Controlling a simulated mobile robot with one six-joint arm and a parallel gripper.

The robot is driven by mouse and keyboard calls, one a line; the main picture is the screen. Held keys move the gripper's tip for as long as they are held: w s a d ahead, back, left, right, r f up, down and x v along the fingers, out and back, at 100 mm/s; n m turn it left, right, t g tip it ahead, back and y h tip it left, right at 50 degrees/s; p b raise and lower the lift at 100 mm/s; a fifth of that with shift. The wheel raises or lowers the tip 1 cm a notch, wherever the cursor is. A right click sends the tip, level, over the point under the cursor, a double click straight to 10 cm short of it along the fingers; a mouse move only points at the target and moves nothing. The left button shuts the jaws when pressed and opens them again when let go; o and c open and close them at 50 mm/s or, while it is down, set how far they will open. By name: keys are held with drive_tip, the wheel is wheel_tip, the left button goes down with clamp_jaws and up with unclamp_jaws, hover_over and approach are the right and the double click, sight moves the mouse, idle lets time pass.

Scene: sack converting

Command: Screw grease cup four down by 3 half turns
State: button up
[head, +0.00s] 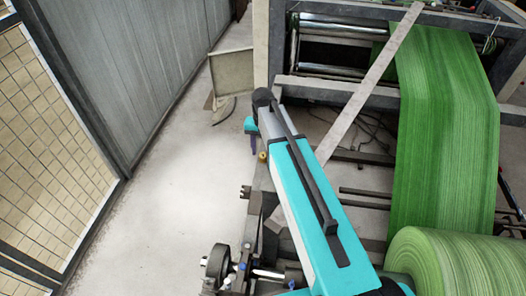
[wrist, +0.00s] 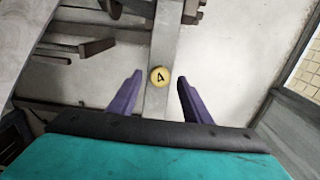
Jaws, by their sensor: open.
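Grease cup four (wrist: 159,77) is a small round yellow cap marked with a dark 4, on a grey metal rail in the wrist view. My gripper (wrist: 158,84) is open, with one purple finger on each side of the cup and clear gaps between. The fingers do not touch the cup. In the head view a small yellow cap (head: 262,156) shows on the machine frame, close to the purple fingertip of my gripper (head: 253,143). Its number cannot be read there. The height of the fingertips over the cup is hard to tell.
A green woven web (head: 435,130) runs down to a large green roll (head: 455,262) at the right. Metal bars (wrist: 85,47) lie left of the rail. Grey floor (head: 175,175) is clear at the left, up to a mesh fence (head: 50,150).

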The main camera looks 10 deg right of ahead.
drive_tip(key=shift+f, duration=0.75)
drive_tip(key=c, duration=1.1)
drive_tip(key=shift+o, duration=0.2)
drive_tip(key=shift+m, duration=0.5)
drive_tip(key=m+t+y+b, duration=0.1)
drive_tip(key=m, duration=0.4)
drive_tip(key=shift+s+d, duration=0.1)
drive_tip(key=shift+d, duration=0.05)
drive_tip(key=m+t+b, duration=0.1)
drive_tip(key=m, duration=0.5)
drive_tip(key=shift+s+y, duration=0.1)
drive_tip(key=shift+y, duration=0.2)
drive_tip(key=shift+m, duration=0.3)
